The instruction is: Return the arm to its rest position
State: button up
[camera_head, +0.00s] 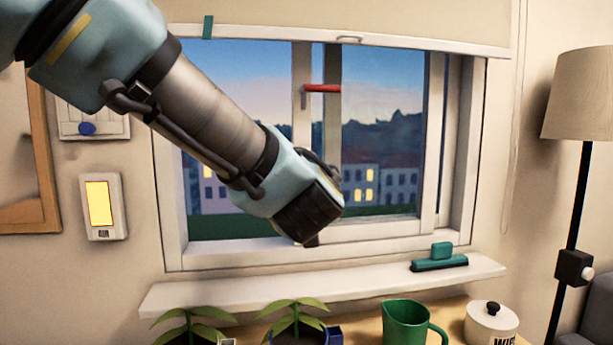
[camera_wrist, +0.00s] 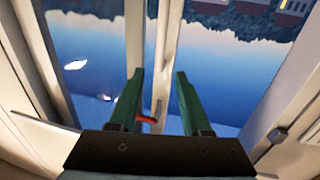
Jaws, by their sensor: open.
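My arm reaches from the top left across the head view and ends in a dark gripper body (camera_head: 310,210) in front of the window's lower middle. In the wrist view my gripper (camera_wrist: 160,74) shows two green fingers spread apart with nothing between the tips. The window's red handle (camera_head: 322,88) lies level on the sash, above and apart from the gripper in the head view. The handle also shows in the wrist view (camera_wrist: 147,119), partly behind the left finger. The fingers are mostly hidden in the head view.
The window sill (camera_head: 360,285) bears a teal squeegee-like tool (camera_head: 440,260). Below are potted plants, a green jug (camera_head: 405,322) and a white lidded jar (camera_head: 490,325). A floor lamp (camera_head: 585,95) stands right. A lit wall panel (camera_head: 101,205) and a blue-knobbed switch (camera_head: 88,128) are left.

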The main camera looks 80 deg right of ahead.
jog(key=shift+a, duration=0.5)
jog(key=w+f+t+y, duration=0.15)
jog(key=w+f, duration=0.25)
jog(key=w, duration=1.1)
jog(key=w+a+f+n+t+y, duration=0.1)
jog(key=w+a+f+n+y, duration=0.15)
jog(key=w+a, duration=0.55)
jog(key=w+a+f+n+t+y, duration=0.15)
jog(key=w+a+f, duration=0.25)
jog(key=w, duration=0.8)
jog(key=w+a+f+n+y, duration=0.1)
jog(key=w+a+f+y, duration=0.25)
jog(key=w+a, duration=0.4)
jog(key=w+a+f+n+y, duration=0.2)
jog(key=w+a+f, duration=0.15)
jog(key=a, duration=0.55)
jog(key=w+a+f+n+g+y, duration=0.15)
jog(key=w+a, duration=0.25)
jog(key=a, duration=0.4)
jog(key=w+a+f+n+y, duration=0.2)
jog(key=w+a+f, duration=0.1)
jog(key=a, duration=0.6)
jog(key=s+a+f+n+g+y, duration=0.1)
jog(key=s+a+f+n, duration=0.1)
jog(key=a, duration=0.8)
jog(key=s+a+f+n+g+y, duration=0.2)
jog(key=s+a, duration=0.3)
jog(key=a, duration=0.6)
jog(key=shift+s+f+n, duration=0.2)
jog(key=shift+n, duration=0.25)
